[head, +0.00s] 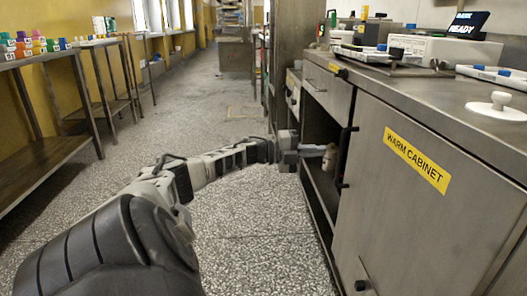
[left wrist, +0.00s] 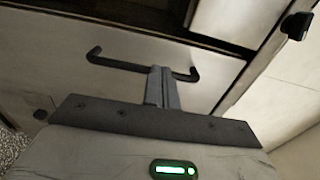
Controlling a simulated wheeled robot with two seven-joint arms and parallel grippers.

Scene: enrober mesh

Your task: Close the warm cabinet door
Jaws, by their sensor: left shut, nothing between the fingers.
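The yellow WARM CABINET label (head: 417,160) is on a grey metal panel (head: 400,225) under the counter at right in the head view. Just left of this panel is a dark open compartment (head: 322,125). My left gripper (head: 312,150) is at the compartment's front and shows shut and empty. In the left wrist view its closed fingers (left wrist: 162,88) stand in front of a black bar handle (left wrist: 125,65) on a pale panel. I cannot tell whether they touch it. A dark gap (left wrist: 190,12) lies beyond that panel. My right gripper is out of view.
A pale object (head: 331,158) shows in the compartment. The counter (head: 440,95) carries a white device with a READY screen (head: 466,25) and several trays. Shelves with coloured pots (head: 22,45) line the left wall. The speckled floor (head: 240,200) between is clear.

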